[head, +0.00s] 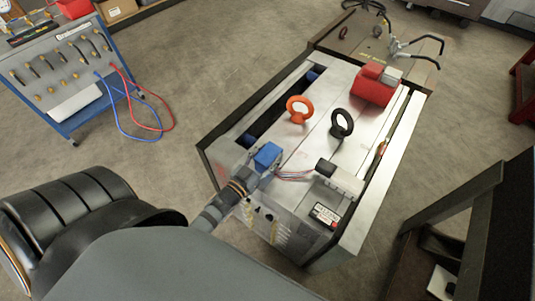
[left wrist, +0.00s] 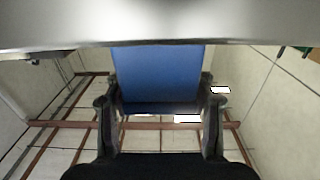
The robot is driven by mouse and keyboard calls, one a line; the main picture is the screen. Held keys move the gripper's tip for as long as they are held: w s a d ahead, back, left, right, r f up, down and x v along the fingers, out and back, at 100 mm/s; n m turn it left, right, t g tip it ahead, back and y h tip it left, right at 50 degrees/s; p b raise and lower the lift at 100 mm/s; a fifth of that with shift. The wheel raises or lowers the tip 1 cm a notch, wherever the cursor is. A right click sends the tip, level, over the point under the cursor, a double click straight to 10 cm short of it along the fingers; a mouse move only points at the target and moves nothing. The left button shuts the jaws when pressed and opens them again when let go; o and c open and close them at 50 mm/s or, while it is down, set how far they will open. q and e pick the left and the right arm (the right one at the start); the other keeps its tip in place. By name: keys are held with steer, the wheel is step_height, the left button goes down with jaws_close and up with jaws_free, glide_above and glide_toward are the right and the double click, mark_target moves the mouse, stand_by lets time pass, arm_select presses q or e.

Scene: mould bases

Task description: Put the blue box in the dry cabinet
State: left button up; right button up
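The blue box (head: 267,155) is at the near left part of the metal mould base (head: 325,131) in the head view. My left gripper (head: 254,170) reaches it from the lower left. In the left wrist view the blue box (left wrist: 157,75) fills the space between the two dark fingers (left wrist: 159,100), which touch or nearly touch its sides, so the gripper looks shut on it. I cannot tell whether the box rests on the mould base or is just above it. I cannot make out a dry cabinet. My right gripper is not in view.
An orange ring (head: 299,109), a black ring (head: 342,123) and a red block (head: 373,86) stand on the mould base. A blue tool trolley (head: 72,71) with hoses is at upper left. A dark frame (head: 470,205) stands at right. Open floor lies between.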

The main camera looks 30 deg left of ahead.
arm_select(q)
steer(key=o, duration=0.4)
steer(key=shift+o, duration=0.2)
steer(key=shift+r, duration=0.25)
steer(key=s+a, duration=0.1)
steer(key=s, duration=1.1)
steer(key=shift+a, duration=0.4)
